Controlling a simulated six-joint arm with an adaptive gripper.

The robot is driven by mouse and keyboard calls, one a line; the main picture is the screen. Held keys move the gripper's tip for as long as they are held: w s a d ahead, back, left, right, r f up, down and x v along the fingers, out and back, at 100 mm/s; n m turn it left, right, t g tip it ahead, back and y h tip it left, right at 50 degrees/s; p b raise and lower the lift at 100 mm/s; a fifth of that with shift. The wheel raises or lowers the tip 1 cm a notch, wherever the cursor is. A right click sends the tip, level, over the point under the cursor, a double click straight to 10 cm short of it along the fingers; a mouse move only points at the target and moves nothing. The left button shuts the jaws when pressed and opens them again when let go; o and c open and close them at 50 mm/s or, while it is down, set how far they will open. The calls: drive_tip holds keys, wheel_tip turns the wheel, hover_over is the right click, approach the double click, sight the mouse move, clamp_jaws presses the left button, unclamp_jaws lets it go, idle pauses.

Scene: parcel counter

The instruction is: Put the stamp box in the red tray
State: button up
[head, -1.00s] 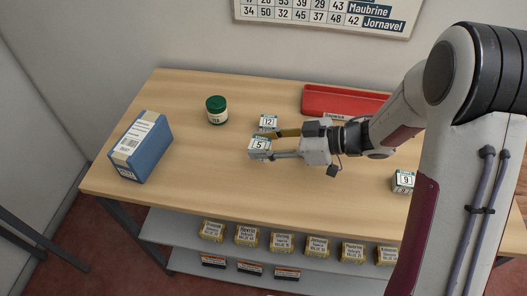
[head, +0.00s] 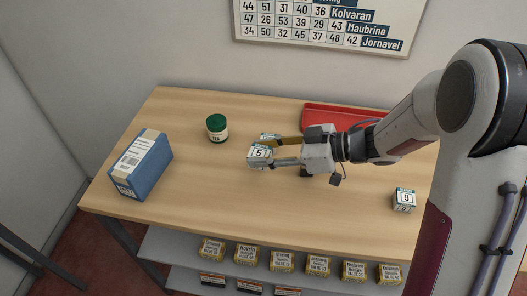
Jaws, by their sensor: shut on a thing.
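My gripper (head: 270,150) is shut on a small white box with a dark-teal band, marked 5 (head: 260,157). It appears to hold the box a little above the middle of the counter. A similar small box (head: 268,137) stands just behind it, mostly hidden by the held box and a finger. Another small box, marked 9 (head: 404,200), stands at the right. Which one is the stamp box cannot be read. The red tray (head: 318,109) lies at the back right, beyond my gripper, partly hidden by my arm. What I see of its inside is empty.
A green-lidded jar (head: 217,130) stands left of the held box. A large blue box (head: 143,166) stands at the left end. The wooden counter (head: 215,180) is clear at the front. Several yellow boxes (head: 281,262) sit on the shelf below. A number chart (head: 325,25) hangs on the wall.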

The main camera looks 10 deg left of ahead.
drive_tip(key=shift+w+d+f, duration=0.1)
drive_tip(key=shift+w+d, duration=0.1)
drive_tip(key=shift+d, duration=0.2)
drive_tip(key=w+d+m+t+h, duration=0.1)
drive_tip(key=w+d+m+t, duration=0.2)
drive_tip(key=w+d, duration=0.35)
drive_tip(key=w+d+m+t+h, duration=0.1)
drive_tip(key=w+d+m+t, duration=0.25)
drive_tip(key=w, duration=0.55)
drive_tip(key=m+t+h, duration=0.5)
drive_tip(key=m+h, duration=0.1)
hover_over(358, 118)
drive_tip(key=s+a, duration=0.1)
drive_tip(key=s, duration=0.4)
drive_tip(key=shift+s+a+r+g, duration=0.15)
drive_tip(key=shift+r+g, duration=0.1)
drive_tip(key=shift+r, duration=0.2)
drive_tip(key=shift+f, duration=3.15)
drive_tip(key=shift+f, duration=1.85)
